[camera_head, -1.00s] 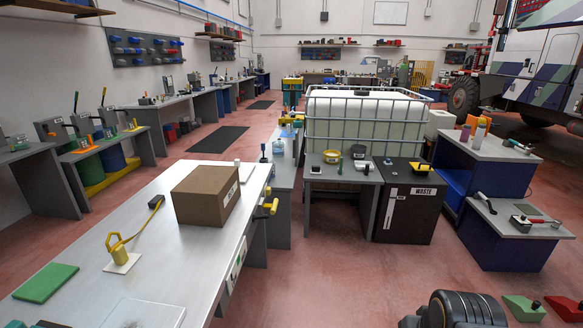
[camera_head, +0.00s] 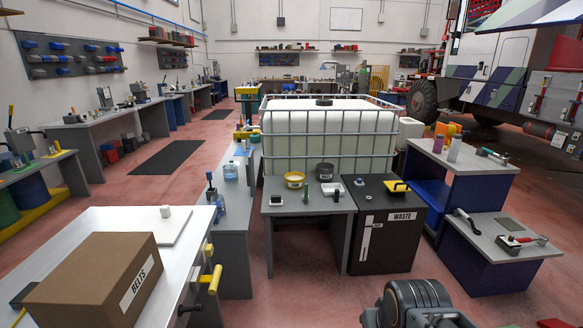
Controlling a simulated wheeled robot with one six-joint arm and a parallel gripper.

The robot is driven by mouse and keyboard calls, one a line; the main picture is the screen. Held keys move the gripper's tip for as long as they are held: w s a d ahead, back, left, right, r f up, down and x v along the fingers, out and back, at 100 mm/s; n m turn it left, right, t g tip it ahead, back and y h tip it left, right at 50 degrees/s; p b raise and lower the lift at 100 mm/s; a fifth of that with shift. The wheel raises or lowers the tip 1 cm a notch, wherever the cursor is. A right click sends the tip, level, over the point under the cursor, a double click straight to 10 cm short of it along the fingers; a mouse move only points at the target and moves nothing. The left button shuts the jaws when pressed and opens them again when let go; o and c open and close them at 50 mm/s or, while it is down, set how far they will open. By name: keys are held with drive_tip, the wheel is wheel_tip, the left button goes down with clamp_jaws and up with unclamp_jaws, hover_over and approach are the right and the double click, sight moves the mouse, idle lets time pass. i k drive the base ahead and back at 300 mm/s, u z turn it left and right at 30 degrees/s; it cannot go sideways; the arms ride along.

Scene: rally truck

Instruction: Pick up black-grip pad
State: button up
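I cannot tell for certain which thing is the black-grip pad. A yellow piece with a black top part (camera_head: 397,187) lies on the dark waste bin (camera_head: 385,235), right of centre. A white board with a white knob (camera_head: 168,226) lies on the near left table. My gripper is out of view; only a dark rounded arm part of mine shows at the bottom right.
A brown box marked BELTS (camera_head: 95,283) stands on the near left table (camera_head: 183,262). A white caged tank (camera_head: 325,140) is behind the grey bench (camera_head: 310,207). Stepped blue stands (camera_head: 500,258) are at right. Red floor between table and bin is clear.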

sight(276, 199)
drive_tip(key=i, duration=3.35)
drive_tip(key=u, duration=0.7)
drive_tip(key=i, duration=0.35)
drive_tip(key=u, duration=1.5)
